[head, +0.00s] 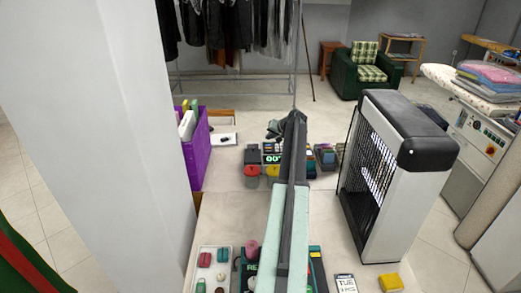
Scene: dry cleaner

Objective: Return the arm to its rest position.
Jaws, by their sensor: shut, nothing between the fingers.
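My arm (283,215) rises from the bottom middle of the head view, with a pale green link and a dark grey link. My gripper (272,130) is the dark part at the arm's far end, small in the view. It is shut with nothing seen in it. It shows above or in front of several small coloured items on the surface; I cannot tell its height over them.
A purple crate (195,155) stands left of the arm, and a tall white-and-black machine (405,170) stands close on the right. A white tray (199,285) with small items and a yellow block (390,282) lie nearby. A white pillar (110,120) blocks the left.

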